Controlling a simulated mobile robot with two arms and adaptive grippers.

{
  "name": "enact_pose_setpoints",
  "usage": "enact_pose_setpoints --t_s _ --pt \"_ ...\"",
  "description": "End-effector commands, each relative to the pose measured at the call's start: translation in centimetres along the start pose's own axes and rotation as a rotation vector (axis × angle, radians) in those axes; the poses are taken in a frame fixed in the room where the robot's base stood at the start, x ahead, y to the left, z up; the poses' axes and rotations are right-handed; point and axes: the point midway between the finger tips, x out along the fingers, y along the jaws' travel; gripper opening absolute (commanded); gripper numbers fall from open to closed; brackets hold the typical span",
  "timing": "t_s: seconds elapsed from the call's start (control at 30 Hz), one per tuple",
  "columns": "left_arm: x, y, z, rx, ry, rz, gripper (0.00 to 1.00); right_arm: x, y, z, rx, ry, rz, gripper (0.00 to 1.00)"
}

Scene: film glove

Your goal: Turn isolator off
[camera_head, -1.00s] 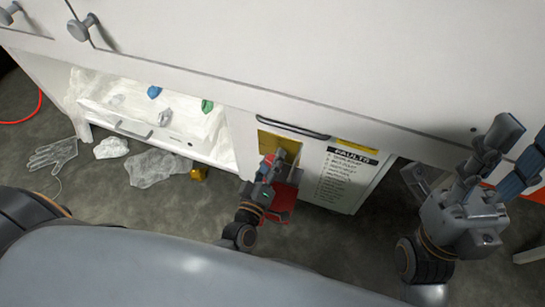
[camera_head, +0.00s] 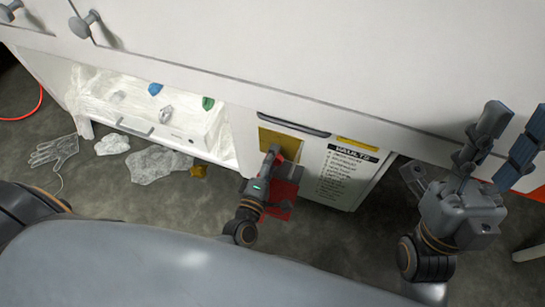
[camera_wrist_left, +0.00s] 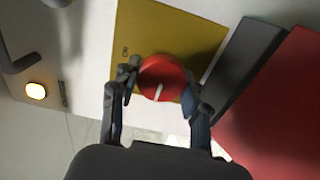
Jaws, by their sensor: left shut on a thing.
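The isolator is a round red knob (camera_wrist_left: 162,78) with a white mark, set on a yellow plate (camera_wrist_left: 150,30) in the left wrist view. The white mark slants slightly from vertical. My left gripper (camera_wrist_left: 161,88) has its two fingers on either side of the knob and is shut on it. In the head view the yellow plate (camera_head: 279,140) is on the white machine front, and my left gripper (camera_head: 269,165) covers the knob. My right gripper (camera_head: 500,135) is raised at the right with its fingers apart and empty.
A red panel (camera_wrist_left: 285,110) stands right of the plate. A lit lamp (camera_wrist_left: 36,91) is on the left. A fault list label (camera_head: 347,170) is right of the plate. A clear glove (camera_head: 53,151), plastic film (camera_head: 158,163) and a yellow block (camera_head: 199,172) lie on the floor.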

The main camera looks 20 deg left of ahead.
Motion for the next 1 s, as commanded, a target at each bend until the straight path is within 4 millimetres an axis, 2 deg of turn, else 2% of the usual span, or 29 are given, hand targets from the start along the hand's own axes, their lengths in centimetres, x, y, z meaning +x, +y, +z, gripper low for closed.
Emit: enact_pose_setpoints --t_s 0.5,0.53,0.6,1.0 --pt "0.07 0.05 -0.08 -0.019 0.002 0.001 0.14 0.02 -0.06 -0.18 0.003 0.011 0.0 0.4" --pt "0.07 0.05 -0.08 -0.018 0.002 0.001 0.52 0.02 -0.07 -0.17 0.003 0.01 0.0 0.4" --pt "0.06 0.04 -0.07 -0.018 0.001 0.001 0.66 0.02 -0.07 -0.16 0.003 0.01 0.0 0.4" --pt "-0.44 -0.05 -0.02 -0.016 0.0 -0.001 0.68 0.04 -0.08 -0.02 0.004 0.008 -0.001 0.4"
